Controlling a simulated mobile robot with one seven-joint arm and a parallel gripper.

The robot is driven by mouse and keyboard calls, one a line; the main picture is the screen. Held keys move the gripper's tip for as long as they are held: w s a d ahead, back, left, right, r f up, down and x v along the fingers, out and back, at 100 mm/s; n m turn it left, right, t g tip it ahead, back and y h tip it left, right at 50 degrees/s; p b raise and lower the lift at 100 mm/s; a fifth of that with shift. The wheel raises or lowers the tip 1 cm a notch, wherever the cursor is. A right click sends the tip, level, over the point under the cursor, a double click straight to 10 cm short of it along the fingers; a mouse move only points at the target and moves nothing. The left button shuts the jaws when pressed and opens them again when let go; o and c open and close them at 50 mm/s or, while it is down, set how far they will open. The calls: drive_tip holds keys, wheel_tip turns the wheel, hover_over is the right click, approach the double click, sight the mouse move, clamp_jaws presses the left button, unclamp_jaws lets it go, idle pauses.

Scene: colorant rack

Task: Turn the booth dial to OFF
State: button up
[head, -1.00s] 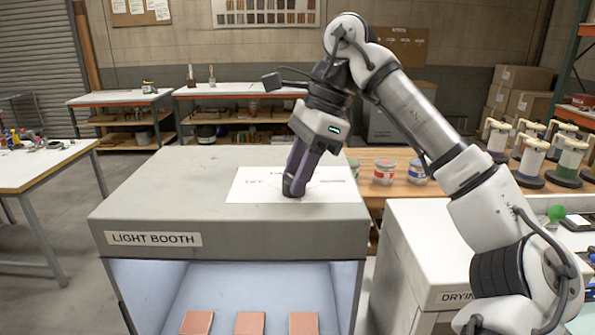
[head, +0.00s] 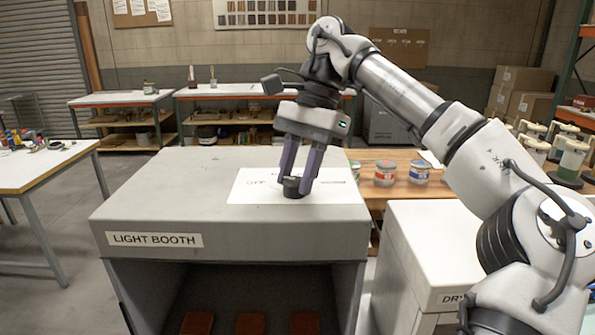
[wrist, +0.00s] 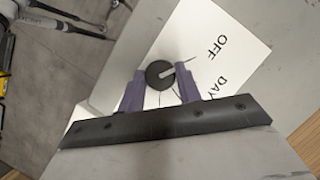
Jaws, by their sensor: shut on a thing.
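The booth dial (head: 292,188) is a round black knob on a white card (head: 245,190) on top of the light booth (head: 150,195). In the wrist view the dial (wrist: 157,77) has a pale pointer mark that lines up with the tick towards the printed word OFF (wrist: 216,47). The booth's inside (head: 240,285) is dark.
Several reddish sample tiles (head: 250,323) lie inside the booth. A white cabinet (head: 430,240) stands to the right, and paint cans (head: 385,172) stand on the wooden bench behind it. A workbench with small items (head: 40,165) is at the left.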

drive_tip(key=o, duration=1)
drive_tip(key=shift+a+r, duration=0.1)
drive_tip(key=shift+r, duration=0.05)
